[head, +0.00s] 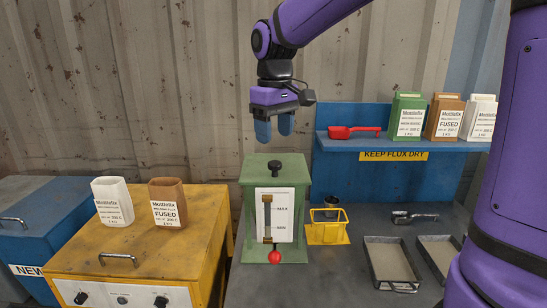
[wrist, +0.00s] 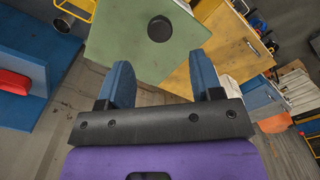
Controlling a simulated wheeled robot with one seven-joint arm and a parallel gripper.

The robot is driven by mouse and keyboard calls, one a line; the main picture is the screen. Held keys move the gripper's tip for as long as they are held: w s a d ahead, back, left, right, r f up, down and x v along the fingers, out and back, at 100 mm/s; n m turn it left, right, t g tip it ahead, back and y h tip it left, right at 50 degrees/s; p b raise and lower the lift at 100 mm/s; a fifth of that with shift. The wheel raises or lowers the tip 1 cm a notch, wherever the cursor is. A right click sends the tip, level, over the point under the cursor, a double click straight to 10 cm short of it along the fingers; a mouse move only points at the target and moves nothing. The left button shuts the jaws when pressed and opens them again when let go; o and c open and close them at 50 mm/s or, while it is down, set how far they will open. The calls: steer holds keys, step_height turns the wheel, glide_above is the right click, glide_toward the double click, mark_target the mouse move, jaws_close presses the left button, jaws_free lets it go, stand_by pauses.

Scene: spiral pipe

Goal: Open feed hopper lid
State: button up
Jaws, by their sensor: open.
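The feed hopper is a green box (head: 251,203) on the grey bench, with a white gauge label and a red ball knob (head: 274,257) on its front. Its flat green lid (head: 250,172) lies closed on top, with a black knob (head: 274,168) standing up from it. The wrist view shows the lid (wrist: 125,40) and the black knob (wrist: 160,29) from above. My gripper (head: 275,128) points down above the hopper, well clear of the knob. In the wrist view its blue fingers (wrist: 166,85) are spread apart with nothing between them.
A yellow cabinet (head: 140,245) with white and brown flux boxes stands left. A yellow wire holder (head: 327,232) stands close right of the hopper, with metal trays (head: 391,262) further right.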

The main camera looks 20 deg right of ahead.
mark_target(275, 162)
step_height(275, 162, down, 7)
steer(key=shift+r, duration=0.1)
steer(key=shift+c, duration=0.3)
jaws_close()
